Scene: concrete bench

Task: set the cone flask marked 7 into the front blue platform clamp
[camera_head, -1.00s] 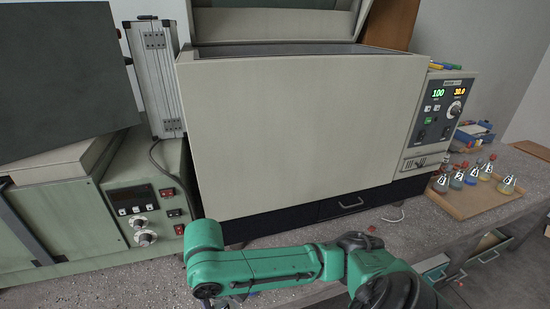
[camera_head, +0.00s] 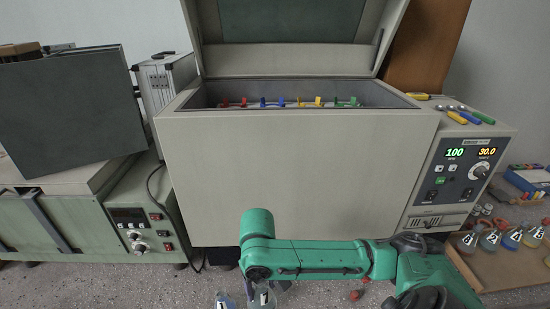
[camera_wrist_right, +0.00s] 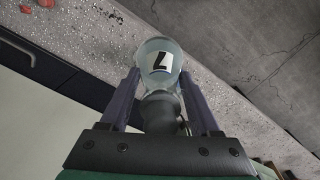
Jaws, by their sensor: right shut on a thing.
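My right gripper (camera_wrist_right: 160,74) is shut on the cone flask marked 7 (camera_wrist_right: 158,62). In the right wrist view its two fingers lie on either side of the flask, and the dark 7 on its white label shows. In the head view this gripper (camera_head: 262,297) is low, at the bottom edge, in front of the shaker box, and the flask is hard to make out there. Blue clamp tips (camera_head: 282,102) show inside the open shaker, between red and yellow ones. The front wall hides the clamps' lower parts and the platform. My left gripper is not in view.
The shaker box (camera_head: 290,175) has its lid (camera_head: 290,20) raised. Its tall front wall stands between my gripper and the platform. A wooden tray (camera_head: 500,270) with several flasks is at the right. Screwdrivers (camera_head: 468,117) lie on the shaker's right top. A control unit (camera_head: 140,225) stands left.

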